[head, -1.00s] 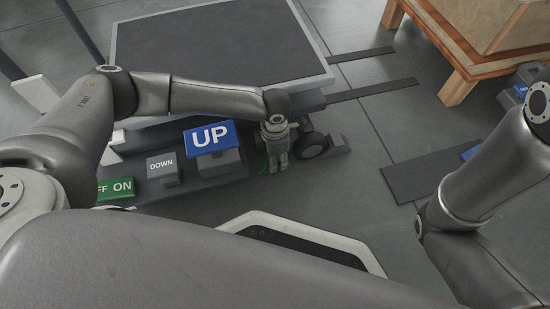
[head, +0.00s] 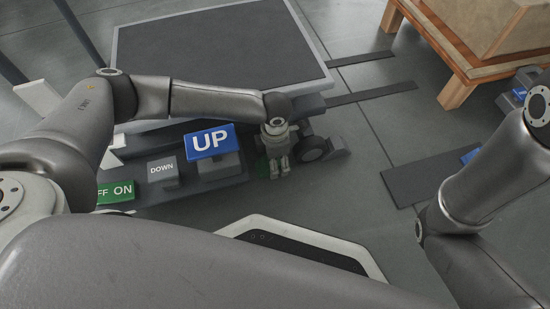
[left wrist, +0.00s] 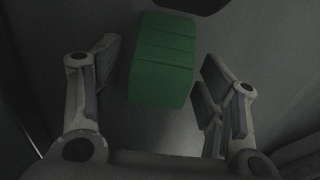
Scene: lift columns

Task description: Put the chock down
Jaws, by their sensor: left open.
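The chock (left wrist: 162,62) is a green ridged block in the left wrist view, lying ahead of and between the spread fingers of my left gripper (left wrist: 158,70). A gap shows on both sides of it. In the head view my left gripper (head: 278,172) points down close to the floor, beside a dark wheel (head: 314,149). There the chock is mostly hidden behind the fingers, with only a dim green patch (head: 262,167) showing. The chock appears to rest on the floor. My right gripper is out of view; only its arm shows at the right.
The lift platform (head: 215,45) fills the top middle. A wooden pallet (head: 455,60) with a crate is at upper right.

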